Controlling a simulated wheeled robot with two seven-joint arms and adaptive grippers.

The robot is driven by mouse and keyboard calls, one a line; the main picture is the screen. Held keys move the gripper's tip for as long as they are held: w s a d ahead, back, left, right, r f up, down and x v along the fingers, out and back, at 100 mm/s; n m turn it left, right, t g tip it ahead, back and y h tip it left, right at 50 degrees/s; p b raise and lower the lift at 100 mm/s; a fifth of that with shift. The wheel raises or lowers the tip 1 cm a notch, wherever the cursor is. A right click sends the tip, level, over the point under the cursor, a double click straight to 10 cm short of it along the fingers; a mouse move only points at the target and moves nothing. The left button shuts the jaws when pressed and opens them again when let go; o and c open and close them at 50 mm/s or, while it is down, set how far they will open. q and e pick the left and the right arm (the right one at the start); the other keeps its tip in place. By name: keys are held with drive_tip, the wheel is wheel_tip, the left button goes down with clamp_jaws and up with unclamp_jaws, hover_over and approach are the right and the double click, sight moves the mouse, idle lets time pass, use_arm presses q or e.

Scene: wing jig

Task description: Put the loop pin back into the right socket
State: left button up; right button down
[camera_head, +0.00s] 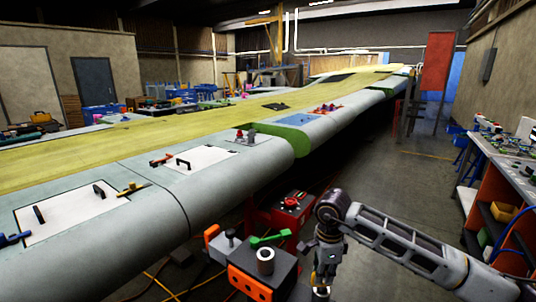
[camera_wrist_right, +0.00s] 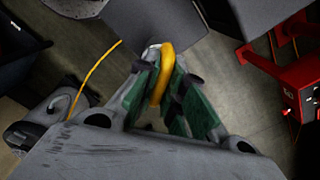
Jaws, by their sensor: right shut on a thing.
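The yellow loop (camera_wrist_right: 163,75) of the loop pin stands between the green-padded fingers of my right gripper (camera_wrist_right: 165,90) in the right wrist view. The gripper is shut on it; the pin's shank is mostly hidden. In the head view my right gripper (camera_head: 323,274) points down at the bottom centre, to the right of a grey block with orange faces (camera_head: 272,276). I cannot tell which opening is the right socket. My left gripper is out of view.
A green clamp handle (camera_head: 270,238) and a grey knob (camera_head: 230,237) are by the block. A red box (camera_head: 291,203) stands behind it. The long wing (camera_head: 150,205) fills the left. A workbench (camera_head: 500,165) stands at the right, with open floor (camera_head: 385,180) between.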

drive_tip(key=shift+r, duration=0.65)
drive_tip(key=shift+r+p, duration=0.45)
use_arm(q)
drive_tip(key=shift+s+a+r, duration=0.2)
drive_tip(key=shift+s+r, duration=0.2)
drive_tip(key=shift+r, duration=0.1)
use_arm(e)
drive_tip(key=shift+r, duration=0.2)
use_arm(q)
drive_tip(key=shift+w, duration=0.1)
use_arm(e)
drive_tip(key=shift+r, duration=0.1)
drive_tip(key=shift+r+p, duration=0.35)
drive_tip(key=shift+r, duration=0.85)
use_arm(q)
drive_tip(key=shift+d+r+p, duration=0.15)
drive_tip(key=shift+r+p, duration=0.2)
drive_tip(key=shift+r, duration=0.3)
use_arm(e)
drive_tip(key=shift+r, duration=0.2)
drive_tip(key=shift+r, duration=0.1)
